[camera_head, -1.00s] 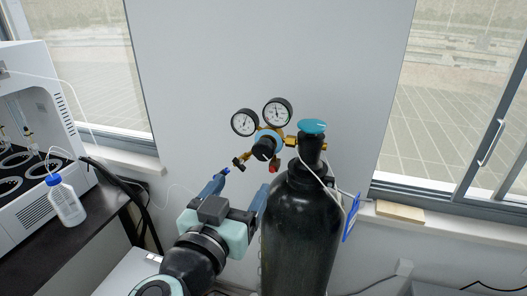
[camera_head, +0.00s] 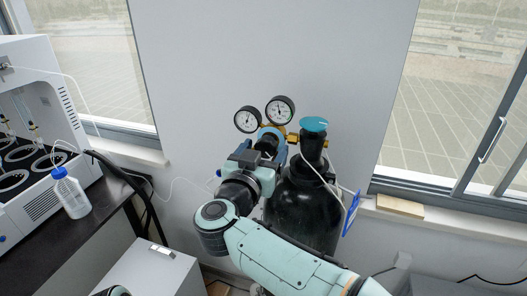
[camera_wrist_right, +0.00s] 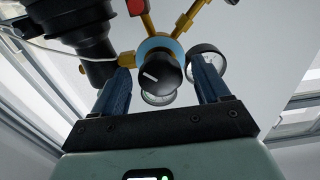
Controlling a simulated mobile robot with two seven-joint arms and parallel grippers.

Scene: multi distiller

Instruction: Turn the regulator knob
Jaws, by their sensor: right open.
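The regulator (camera_head: 270,131) with two white-faced gauges sits at the neck of a black gas cylinder (camera_head: 305,212) that has a teal valve handwheel (camera_head: 313,124). Its black round knob (camera_wrist_right: 160,74) with a white mark shows in the right wrist view, in front of a blue ring. My right gripper (camera_wrist_right: 162,80) is open, with one blue finger on each side of the knob. I cannot tell whether either finger touches it. In the head view the right gripper (camera_head: 265,148) partly hides the knob. My left gripper is not in view.
A white distiller (camera_head: 30,130) and a bottle with a blue cap (camera_head: 70,194) stand on a dark bench at the left. A thin white tube runs near the regulator. The wall behind is plain.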

